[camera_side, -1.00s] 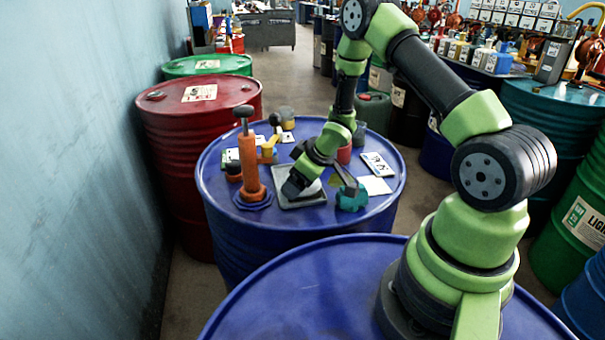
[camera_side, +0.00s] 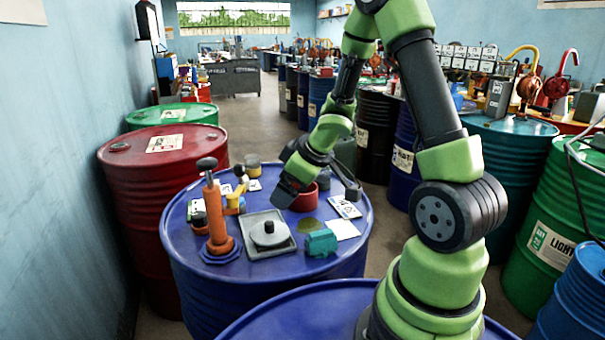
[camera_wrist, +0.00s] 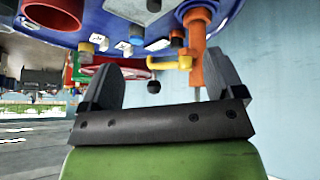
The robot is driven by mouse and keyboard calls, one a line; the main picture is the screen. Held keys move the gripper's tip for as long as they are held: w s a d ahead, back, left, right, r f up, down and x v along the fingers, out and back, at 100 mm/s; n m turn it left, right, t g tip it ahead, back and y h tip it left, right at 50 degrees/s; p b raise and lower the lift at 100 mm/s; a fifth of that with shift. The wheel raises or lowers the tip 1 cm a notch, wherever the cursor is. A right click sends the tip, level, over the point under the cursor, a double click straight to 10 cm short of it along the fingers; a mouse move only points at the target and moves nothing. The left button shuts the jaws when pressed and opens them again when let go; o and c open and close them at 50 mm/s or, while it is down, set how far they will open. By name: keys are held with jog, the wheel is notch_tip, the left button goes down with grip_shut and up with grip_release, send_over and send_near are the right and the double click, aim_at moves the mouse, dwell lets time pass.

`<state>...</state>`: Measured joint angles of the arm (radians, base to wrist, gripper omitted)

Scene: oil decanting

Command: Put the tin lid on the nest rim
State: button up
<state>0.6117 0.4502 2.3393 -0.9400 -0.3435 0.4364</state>
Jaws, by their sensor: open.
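A round grey disc with a dark knob, which looks like the tin lid (camera_side: 269,229), rests level on a grey square plate, which looks like the nest (camera_side: 284,246). Whether it sits fully on the rim is too small to tell. My gripper (camera_side: 317,190) is open and empty, above and behind the lid, close to a red tin (camera_side: 305,199). In the wrist view my gripper (camera_wrist: 160,72) has its two fingers wide apart with nothing between them. The red tin shows there at the top left (camera_wrist: 55,12).
An orange hand pump (camera_side: 218,225) stands left of the nest on the blue drum (camera_side: 195,275). A teal block (camera_side: 321,243), an olive disc (camera_side: 310,225) and a white sheet (camera_side: 343,230) lie to the right. A yellow fitting (camera_side: 234,203) is behind the pump.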

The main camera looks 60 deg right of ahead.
jog(key=s+a+r+m+h, duration=0.25)
jog(key=a+r+m, duration=0.2)
jog(key=r, duration=0.75)
jog(key=s+a+r+y, duration=0.4)
jog(key=s+a+y, duration=0.1)
jog(key=s+a, duration=0.5)
jog(key=shift+s+a+m+t, duration=0.3)
jog(key=shift+a+m+t, duration=0.1)
jog(key=shift+a, duration=0.8)
